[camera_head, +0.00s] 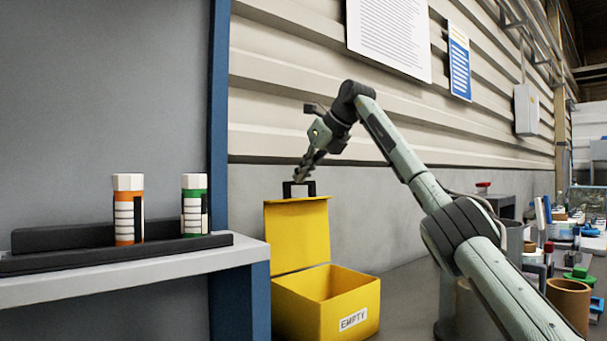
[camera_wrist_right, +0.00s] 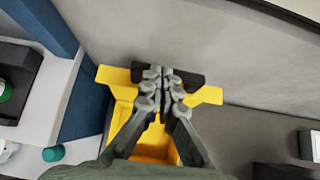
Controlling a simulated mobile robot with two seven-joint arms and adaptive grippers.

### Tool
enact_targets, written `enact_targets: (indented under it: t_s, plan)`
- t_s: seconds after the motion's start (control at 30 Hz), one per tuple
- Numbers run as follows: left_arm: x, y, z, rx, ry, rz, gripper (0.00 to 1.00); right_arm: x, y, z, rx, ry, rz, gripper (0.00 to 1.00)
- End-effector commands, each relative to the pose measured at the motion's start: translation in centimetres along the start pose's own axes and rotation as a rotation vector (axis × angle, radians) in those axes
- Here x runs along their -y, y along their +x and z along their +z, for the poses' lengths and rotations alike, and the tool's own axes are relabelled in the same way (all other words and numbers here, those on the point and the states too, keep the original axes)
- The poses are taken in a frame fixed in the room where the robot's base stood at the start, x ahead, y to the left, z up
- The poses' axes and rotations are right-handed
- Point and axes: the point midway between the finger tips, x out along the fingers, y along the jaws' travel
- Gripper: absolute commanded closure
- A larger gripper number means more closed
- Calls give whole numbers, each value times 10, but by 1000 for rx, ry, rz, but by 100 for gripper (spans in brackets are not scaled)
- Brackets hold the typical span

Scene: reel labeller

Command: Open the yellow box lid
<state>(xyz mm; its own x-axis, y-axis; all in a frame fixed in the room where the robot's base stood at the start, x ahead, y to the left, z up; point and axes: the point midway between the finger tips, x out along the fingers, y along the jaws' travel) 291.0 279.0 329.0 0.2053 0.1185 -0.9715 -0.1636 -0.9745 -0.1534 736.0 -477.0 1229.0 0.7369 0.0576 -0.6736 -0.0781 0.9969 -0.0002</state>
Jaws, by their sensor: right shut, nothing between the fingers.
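The yellow box (camera_head: 311,306) stands beside the shelf unit, with a white "EMPTY" label on its front. Its lid (camera_head: 297,235) is raised upright at the back, and the inside of the box shows. A black handle (camera_head: 289,189) sits on the lid's top edge. My right gripper (camera_head: 299,179) is at the handle, with its fingers shut and nothing between them. In the right wrist view the shut fingers (camera_wrist_right: 162,75) overlap the black handle (camera_wrist_right: 193,79) above the yellow lid (camera_wrist_right: 208,95); I cannot tell whether they touch it. My left gripper is in neither view.
An orange-labelled bottle (camera_head: 128,210) and a green-labelled bottle (camera_head: 194,206) stand in a black rack (camera_head: 60,261) on the shelf (camera_head: 150,278) at left. A corrugated wall (camera_head: 290,80) rises behind the box. A cluttered bench with a brown cup (camera_head: 568,304) is at right.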

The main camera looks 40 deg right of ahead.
Motion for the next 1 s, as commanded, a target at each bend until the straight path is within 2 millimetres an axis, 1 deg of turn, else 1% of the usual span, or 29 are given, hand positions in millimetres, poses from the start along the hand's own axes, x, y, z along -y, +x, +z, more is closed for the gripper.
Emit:
enact_targets:
  t_s: [0.23,0.37,0.47,0.8,0.9,1.0]
  plan:
    - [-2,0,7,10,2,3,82,0,0,0,1,0,0,100]
    - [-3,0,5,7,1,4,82,0,-6,0,3,0,0,100]
    - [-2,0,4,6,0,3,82,1,-19,1,5,0,-1,100]
    - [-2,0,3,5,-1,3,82,0,-90,1,4,0,-1,100]
    - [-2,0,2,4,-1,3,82,0,-105,1,4,0,0,100]
    - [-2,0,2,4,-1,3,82,0,-115,0,2,0,0,100]
